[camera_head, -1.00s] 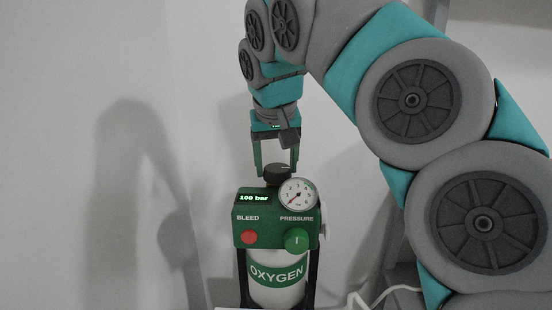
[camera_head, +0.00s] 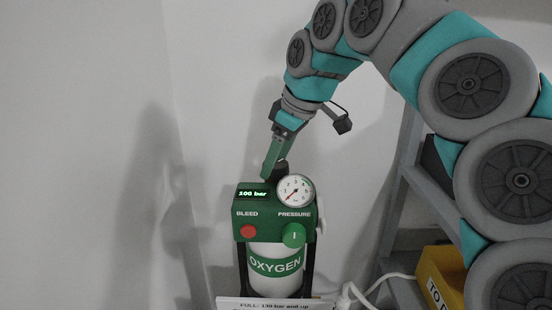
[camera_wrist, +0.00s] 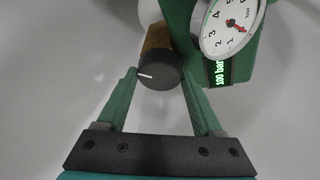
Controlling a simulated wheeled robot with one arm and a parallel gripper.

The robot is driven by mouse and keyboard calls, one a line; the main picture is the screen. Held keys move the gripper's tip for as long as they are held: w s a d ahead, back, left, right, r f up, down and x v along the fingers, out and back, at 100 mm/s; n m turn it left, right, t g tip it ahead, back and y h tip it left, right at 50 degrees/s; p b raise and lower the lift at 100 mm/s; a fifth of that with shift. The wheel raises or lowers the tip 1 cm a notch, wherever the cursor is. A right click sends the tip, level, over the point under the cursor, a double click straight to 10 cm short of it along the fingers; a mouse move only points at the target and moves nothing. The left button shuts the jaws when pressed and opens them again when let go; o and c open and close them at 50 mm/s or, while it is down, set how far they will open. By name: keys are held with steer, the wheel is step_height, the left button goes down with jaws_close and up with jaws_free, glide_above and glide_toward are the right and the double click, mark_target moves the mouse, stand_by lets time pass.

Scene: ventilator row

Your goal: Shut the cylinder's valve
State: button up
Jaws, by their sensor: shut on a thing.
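The oxygen cylinder (camera_head: 262,282) is white with a green "OXYGEN" band and stands upright under a green valve block (camera_head: 265,229). Its black valve knob (camera_head: 281,172) sits on top of the block, partly hidden by a finger. In the wrist view the knob (camera_wrist: 159,75) is between my fingertips, its white mark pointing left. My gripper (camera_head: 272,170) leans down from the upper right, shut on the knob; its tips also show in the wrist view (camera_wrist: 160,76). The display (camera_head: 253,193) reads 100 bar. The round gauge (camera_head: 295,191) faces forward.
A red bleed button (camera_head: 248,232) and a green pressure knob (camera_head: 293,235) are on the block's front. A yellow box (camera_head: 440,277) and a grey shelf frame (camera_head: 398,190) are at right. A white label (camera_head: 275,303) is in front of the cylinder. The left side is clear wall.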

steer(key=n+g, duration=0.1)
steer(key=n, duration=0.1)
steer(key=n+g+y, duration=0.1)
steer(key=n, duration=0.2)
steer(key=shift+w+d+n, duration=0.15)
steer(key=shift+n, duration=0.15)
steer(key=shift+n+g, duration=0.3)
steer(key=shift+n, duration=0.8)
steer(key=o, duration=1.4)
steer(key=shift+c, duration=0.2)
